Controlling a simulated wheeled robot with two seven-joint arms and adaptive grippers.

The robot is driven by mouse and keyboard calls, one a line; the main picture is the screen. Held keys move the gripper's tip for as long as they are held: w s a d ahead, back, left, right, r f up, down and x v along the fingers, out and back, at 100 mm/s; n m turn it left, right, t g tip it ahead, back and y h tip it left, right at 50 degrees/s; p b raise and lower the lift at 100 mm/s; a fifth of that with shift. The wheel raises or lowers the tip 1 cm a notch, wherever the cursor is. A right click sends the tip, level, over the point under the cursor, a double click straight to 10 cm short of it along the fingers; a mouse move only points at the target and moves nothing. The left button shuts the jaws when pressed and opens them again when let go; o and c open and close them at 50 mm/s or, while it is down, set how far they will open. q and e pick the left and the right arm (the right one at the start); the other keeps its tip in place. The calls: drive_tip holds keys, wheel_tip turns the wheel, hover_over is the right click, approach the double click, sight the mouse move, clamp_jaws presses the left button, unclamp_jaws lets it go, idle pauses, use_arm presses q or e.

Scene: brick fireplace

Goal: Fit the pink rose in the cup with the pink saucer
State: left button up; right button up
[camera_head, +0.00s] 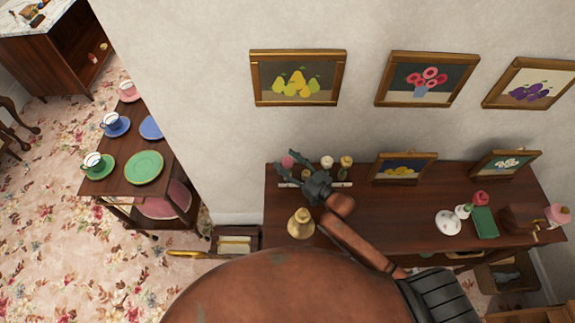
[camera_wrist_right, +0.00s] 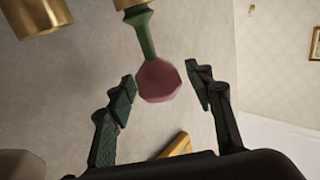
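The pink rose (camera_head: 288,161) is at the left end of the dark wooden sideboard. In the right wrist view the pink rose (camera_wrist_right: 158,80) has a green stem whose end goes into a gold holder (camera_wrist_right: 130,4). My right gripper (camera_head: 290,170) is open at it. In the right wrist view its fingers (camera_wrist_right: 162,90) stand on either side of the bloom, with a gap on each side. The pink cup (camera_head: 126,87) stands on its pink saucer (camera_head: 130,97) at the far end of the small table. The left gripper is not in view.
A blue cup (camera_head: 111,121) and a green-saucer cup (camera_head: 93,161) share the small table (camera_head: 120,180) with blue and green plates. A white rose (camera_head: 327,162) and a yellow rose (camera_head: 346,162) stand beside the pink one. A gold vase (camera_head: 301,223) stands in front.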

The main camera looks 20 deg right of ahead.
drive_tip(key=c, duration=1)
